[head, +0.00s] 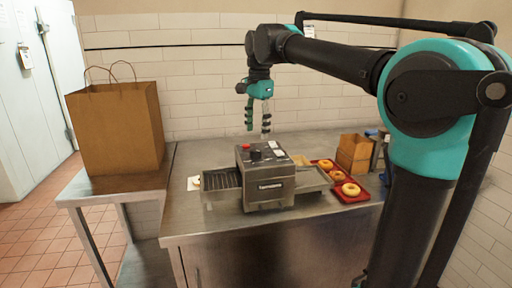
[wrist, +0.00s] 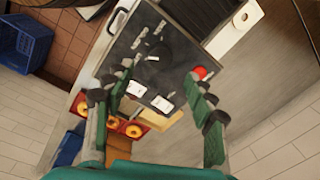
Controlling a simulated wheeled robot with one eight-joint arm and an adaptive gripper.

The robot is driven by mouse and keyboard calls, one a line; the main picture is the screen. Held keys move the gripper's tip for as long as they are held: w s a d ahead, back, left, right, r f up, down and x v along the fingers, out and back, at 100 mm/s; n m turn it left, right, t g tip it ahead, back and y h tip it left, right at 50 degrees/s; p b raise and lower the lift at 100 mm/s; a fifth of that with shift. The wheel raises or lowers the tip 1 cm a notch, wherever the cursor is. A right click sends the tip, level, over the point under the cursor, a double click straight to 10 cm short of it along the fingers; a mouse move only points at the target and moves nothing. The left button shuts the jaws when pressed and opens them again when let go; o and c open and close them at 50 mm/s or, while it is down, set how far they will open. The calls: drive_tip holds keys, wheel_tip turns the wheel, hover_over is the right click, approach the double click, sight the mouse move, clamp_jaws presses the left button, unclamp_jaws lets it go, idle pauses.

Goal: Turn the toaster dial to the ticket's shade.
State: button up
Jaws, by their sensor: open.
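The toaster (head: 268,190) is a steel box with a dark top panel on the counter. A black dial (head: 256,155) sits on that panel near a red button (head: 245,147) and pale squares. In the wrist view the panel (wrist: 130,45) lies beyond my fingers, with the dark dial (wrist: 152,57) hard to make out and its setting unreadable. My gripper (head: 257,128) is open and empty, pointing down above the toaster, apart from it. In the wrist view my gripper (wrist: 158,95) has its fingers spread wide. I cannot identify the ticket; a small white item (head: 194,183) lies left of the toaster.
A red tray (head: 351,197) with bagels and a small brown bag (head: 353,153) stand right of the toaster. A large paper bag (head: 120,128) stands on the left side table. A blue crate (wrist: 22,42) shows in the wrist view. The counter's front left is clear.

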sight(256, 150)
wheel_tip(256, 150, down, 7)
drive_tip(key=shift+w+a, duration=0.15)
drive_tip(key=shift+c, duration=0.5)
drive_tip(key=c, duration=1.1)
drive_tip(key=shift+o, duration=0.2)
drive_tip(key=shift+n, duration=3)
drive_tip(key=o, duration=1.2)
drive_tip(key=shift+c, duration=0.2)
